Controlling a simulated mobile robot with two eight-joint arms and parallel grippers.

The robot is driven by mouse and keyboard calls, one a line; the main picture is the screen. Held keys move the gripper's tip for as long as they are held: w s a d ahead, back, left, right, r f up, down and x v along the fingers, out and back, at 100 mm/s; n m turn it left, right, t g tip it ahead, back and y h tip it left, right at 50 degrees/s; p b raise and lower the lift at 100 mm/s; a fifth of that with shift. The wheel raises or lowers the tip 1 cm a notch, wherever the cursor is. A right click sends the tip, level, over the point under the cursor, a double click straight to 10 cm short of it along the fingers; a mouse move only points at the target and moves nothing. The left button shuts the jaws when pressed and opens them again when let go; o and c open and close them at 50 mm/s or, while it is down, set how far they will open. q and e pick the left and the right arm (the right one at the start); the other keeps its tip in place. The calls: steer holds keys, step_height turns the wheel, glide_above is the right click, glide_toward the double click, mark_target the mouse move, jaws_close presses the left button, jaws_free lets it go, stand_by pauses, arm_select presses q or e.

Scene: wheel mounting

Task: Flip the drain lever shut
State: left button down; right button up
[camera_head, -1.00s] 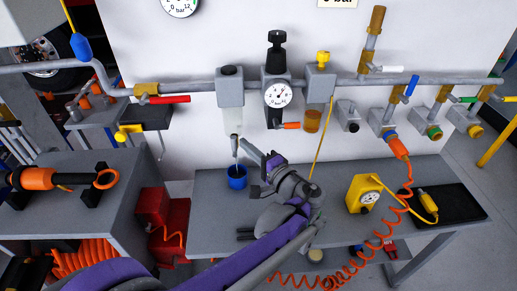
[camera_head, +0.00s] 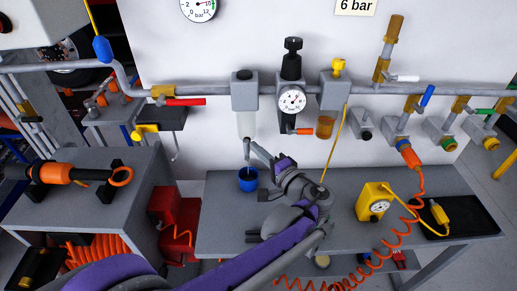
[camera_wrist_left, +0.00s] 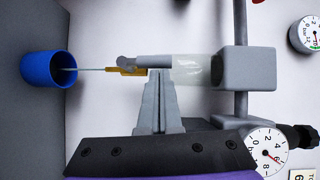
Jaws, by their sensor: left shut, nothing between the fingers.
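The grey drain lever (camera_wrist_left: 148,60) lies along the brass drain valve (camera_wrist_left: 128,70) under the clear filter bowl (camera_wrist_left: 192,70) in the left wrist view. In the head view the bowl (camera_head: 247,124) hangs from the pipe. A thin pale line, a stream or tube, runs from the valve into the blue cup (camera_wrist_left: 48,68), which stands on the bench in the head view (camera_head: 248,181). My left gripper (camera_wrist_left: 158,74) is shut and empty, its tips right at the lever; contact cannot be told. In the head view it (camera_head: 250,145) reaches up beside the valve. My right gripper is not in view.
The regulator gauge (camera_head: 292,100) and amber bowl (camera_head: 325,127) are close on the right. A yellow gauge box (camera_head: 374,202), black tray (camera_head: 462,217) and orange coiled hose (camera_head: 398,226) occupy the bench's right side. A red-handled valve (camera_head: 184,102) is on the left.

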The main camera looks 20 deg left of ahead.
arm_select(q)
steer(key=shift+r, duration=0.1)
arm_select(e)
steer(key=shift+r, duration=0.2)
arm_select(q)
steer(key=s+a+f+n+h+p, duration=0.2)
steer(key=a+n+h+p, duration=0.5)
steer(key=n+h+p, duration=0.1)
steer(key=shift+a+n+g+h+p, duration=0.3)
steer(key=shift+n+g+h, duration=0.1)
steer(key=shift+n, duration=0.1)
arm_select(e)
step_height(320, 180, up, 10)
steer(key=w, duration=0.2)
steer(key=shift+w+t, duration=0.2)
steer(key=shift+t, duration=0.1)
arm_select(q)
steer(key=shift+s+a, duration=0.1)
steer(key=shift+s, duration=0.05)
